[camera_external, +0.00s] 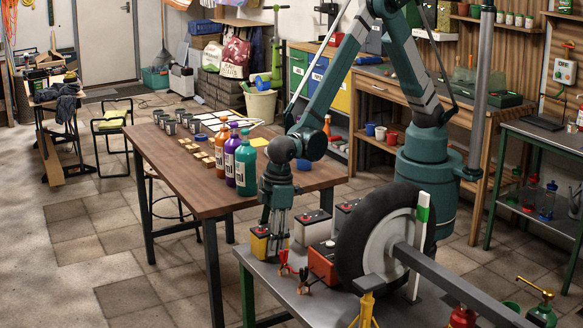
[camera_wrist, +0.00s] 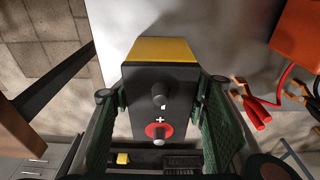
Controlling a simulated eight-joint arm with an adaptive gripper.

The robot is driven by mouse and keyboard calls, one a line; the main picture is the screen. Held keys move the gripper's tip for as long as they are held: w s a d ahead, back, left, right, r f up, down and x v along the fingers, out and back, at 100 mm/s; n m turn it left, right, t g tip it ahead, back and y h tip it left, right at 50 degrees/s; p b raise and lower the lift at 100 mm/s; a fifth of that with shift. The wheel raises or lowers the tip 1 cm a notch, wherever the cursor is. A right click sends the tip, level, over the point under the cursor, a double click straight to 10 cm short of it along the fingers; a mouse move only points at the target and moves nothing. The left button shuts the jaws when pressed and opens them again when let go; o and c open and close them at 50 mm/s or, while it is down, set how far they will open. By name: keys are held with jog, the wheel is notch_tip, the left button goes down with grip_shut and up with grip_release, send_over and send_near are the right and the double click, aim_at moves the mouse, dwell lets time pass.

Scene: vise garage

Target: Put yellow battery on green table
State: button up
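The yellow battery (camera_external: 258,246) has a black top and stands at the near left corner of a grey-topped table (camera_external: 262,271) with a green leg. In the wrist view the yellow battery (camera_wrist: 160,50) shows from above, with two terminals, one ringed red. My gripper (camera_external: 274,226) points down over it. In the wrist view the fingers of my gripper (camera_wrist: 160,97) lie along both sides of the battery, touching or nearly so; firm grip is unclear. Another table (camera_external: 545,136) with green legs and a dark grey top stands at the right.
A white battery (camera_external: 312,228) and a red-orange box (camera_external: 323,262) stand near the battery, with red clamps (camera_external: 303,274) in front. A large wheel (camera_external: 375,235) blocks the right. A wooden table (camera_external: 185,172) with bottles and cans stands behind left.

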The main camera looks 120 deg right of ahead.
jog(key=shift+o, duration=1)
jog(key=shift+r, duration=0.15)
jog(key=r+p, duration=0.1)
jog(key=r, duration=0.3)
jog(key=s+r, duration=0.1)
jog(key=r, duration=0.3)
jog(key=r+p, duration=0.1)
jog(key=r, duration=0.2)
jog(key=shift+s+r+p, duration=0.3)
jog(key=shift+s+r, duration=0.1)
jog(key=shift+r, duration=0.1)
